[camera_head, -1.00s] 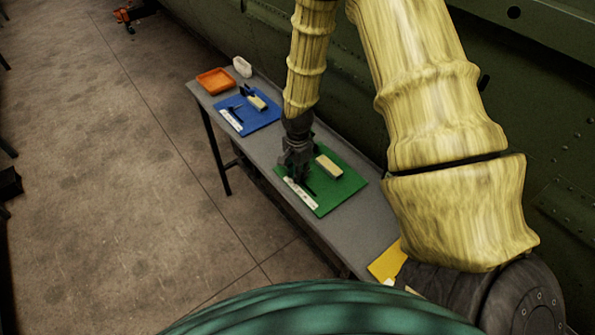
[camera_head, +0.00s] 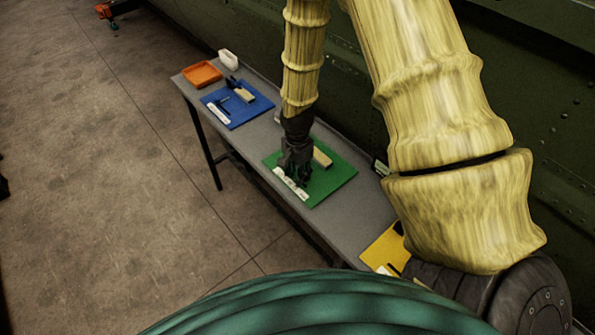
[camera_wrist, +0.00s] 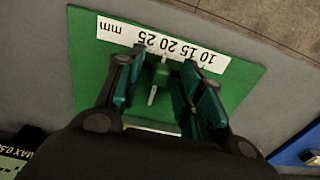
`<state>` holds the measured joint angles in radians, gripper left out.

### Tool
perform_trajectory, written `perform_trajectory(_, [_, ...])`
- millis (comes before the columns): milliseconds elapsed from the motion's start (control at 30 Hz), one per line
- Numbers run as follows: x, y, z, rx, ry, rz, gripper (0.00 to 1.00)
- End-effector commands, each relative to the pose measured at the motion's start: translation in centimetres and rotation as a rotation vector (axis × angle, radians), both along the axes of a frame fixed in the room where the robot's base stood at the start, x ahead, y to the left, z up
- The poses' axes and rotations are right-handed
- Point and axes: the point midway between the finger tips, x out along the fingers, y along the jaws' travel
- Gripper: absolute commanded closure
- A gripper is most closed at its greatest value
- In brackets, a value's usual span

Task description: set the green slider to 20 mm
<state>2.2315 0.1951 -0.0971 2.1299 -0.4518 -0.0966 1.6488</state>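The green board (camera_head: 333,181) lies on the bench below my gripper (camera_head: 302,181). In the wrist view the green board (camera_wrist: 92,75) carries a white scale (camera_wrist: 112,28) marked 10, 15, 20, 25 and mm, seen upside down. The small green slider (camera_wrist: 161,74) stands beside the scale, near the 20 and 15 marks; its exact reading is unclear. A pale rod or slot (camera_wrist: 152,96) shows below it. My gripper (camera_wrist: 162,78) is open, with one finger on each side of the slider and gaps visible. In the head view my gripper hides the slider.
A wooden block (camera_head: 322,157) sits on the green board. A blue board (camera_head: 248,110) and an orange tray (camera_head: 202,73) lie farther along the bench, with a white container (camera_head: 229,59). A yellow board (camera_head: 378,252) lies nearer. The green fuselage wall (camera_head: 260,43) runs behind.

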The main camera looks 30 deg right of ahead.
Motion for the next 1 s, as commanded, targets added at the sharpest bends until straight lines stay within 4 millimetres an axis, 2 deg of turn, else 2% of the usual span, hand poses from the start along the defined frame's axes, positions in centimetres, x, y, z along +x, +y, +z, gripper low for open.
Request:
perform_trajectory(267, [0.0, 0.0, 0.0, 0.000, 0.000, 0.000, 0.61])
perform_trajectory(433, [0.1, 0.0, 0.9, 0.000, -0.001, 0.000, 0.61])
perform_trajectory(1000, [0.0, 0.0, 8.5, 0.000, -0.002, 0.000, 0.61])
